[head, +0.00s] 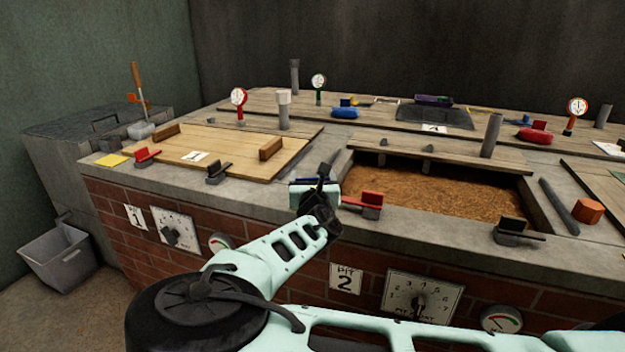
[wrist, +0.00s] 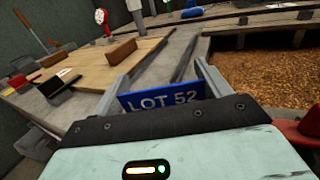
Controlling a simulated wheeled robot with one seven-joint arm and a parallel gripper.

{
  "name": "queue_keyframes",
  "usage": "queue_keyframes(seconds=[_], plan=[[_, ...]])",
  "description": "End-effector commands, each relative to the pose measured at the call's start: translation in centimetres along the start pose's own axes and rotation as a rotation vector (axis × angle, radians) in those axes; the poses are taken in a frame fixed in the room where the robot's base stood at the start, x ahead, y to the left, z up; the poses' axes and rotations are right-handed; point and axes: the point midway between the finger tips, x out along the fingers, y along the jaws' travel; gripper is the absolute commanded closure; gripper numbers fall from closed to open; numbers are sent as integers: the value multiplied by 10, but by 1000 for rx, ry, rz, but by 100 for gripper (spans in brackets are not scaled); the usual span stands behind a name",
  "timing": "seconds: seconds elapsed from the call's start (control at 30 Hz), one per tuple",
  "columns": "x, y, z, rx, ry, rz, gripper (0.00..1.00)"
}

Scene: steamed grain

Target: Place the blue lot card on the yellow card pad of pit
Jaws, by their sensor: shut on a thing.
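The blue lot card (wrist: 160,97) reads "LOT 52" and stands between my two fingers in the wrist view. My gripper (head: 318,186) is shut on it, above the front ledge between the two front pits. In the head view only a little of the card shows, behind the gripper. The yellow card pad (head: 112,160) lies flat on the front ledge at the far left, above the pit 1 label (head: 136,216). Nothing is seen lying on the pad. My gripper is well to the right of it.
A red clip-like holder (head: 145,156) and a black one (head: 218,174) stand on the ledge between pad and gripper. Pit 1's wooden lid (head: 230,150) has raised handles. Right of my gripper are another red holder (head: 370,203) and the open grain pit (head: 430,185).

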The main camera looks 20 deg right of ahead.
Motion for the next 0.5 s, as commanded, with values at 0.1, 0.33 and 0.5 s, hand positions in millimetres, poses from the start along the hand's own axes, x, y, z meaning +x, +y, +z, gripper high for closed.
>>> queue_keyframes(seconds=[0.1,0.33,0.5], plan=[[0,0,0,0,0,0,45],[0,0,-2,-1,0,0,2],[0,0,-2,0,0,0,2]])
